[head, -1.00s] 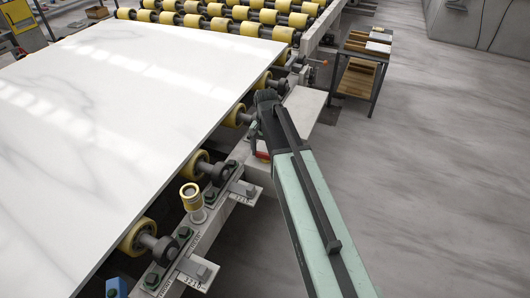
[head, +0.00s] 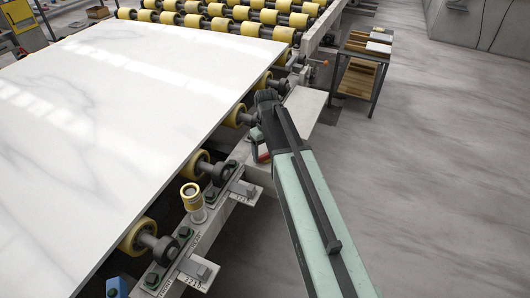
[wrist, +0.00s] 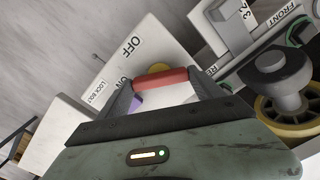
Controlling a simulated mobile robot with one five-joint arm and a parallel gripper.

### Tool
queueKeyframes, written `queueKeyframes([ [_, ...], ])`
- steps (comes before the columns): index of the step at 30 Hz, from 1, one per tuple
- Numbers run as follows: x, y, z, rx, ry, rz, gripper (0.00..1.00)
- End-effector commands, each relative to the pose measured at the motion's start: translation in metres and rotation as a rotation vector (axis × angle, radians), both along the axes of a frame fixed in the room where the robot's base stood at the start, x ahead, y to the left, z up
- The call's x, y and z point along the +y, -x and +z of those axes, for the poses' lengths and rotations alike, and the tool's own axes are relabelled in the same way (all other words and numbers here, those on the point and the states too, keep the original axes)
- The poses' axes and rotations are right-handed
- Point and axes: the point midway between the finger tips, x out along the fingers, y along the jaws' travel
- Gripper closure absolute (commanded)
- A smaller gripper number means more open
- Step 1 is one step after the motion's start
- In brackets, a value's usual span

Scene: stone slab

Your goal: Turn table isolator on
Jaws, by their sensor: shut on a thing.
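The isolator is a pale panel (wrist: 160,42) lettered OFF and ON in the wrist view. Its red handle (wrist: 162,77) lies across in front of a yellow disc (wrist: 159,67). The left end of the handle is close to the ON lettering. My gripper (wrist: 164,92) is shut on the red handle, with one dark finger at each end of it. In the head view my gripper reaches down at the table's right side, and only a small red patch (head: 263,156) shows beside my arm. The fingertips are hidden there.
A large white stone slab (head: 110,110) lies on yellow rollers (head: 134,236) left of my arm. A yellow-topped post (head: 191,196) and brackets stand along the frame edge. A small shelf cart (head: 360,70) stands at the back right. The floor on the right is clear.

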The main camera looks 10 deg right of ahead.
Motion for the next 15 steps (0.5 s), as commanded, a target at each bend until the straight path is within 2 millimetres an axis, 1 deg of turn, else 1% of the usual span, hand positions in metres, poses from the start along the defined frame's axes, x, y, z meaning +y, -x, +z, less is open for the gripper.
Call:
queueKeyframes([
  [6,0.0005,-0.0016,0.0001,-0.005,-0.002,0.199,0.64],
  [15,0.0034,-0.0035,0.0005,-0.008,-0.004,0.424,0.63],
])
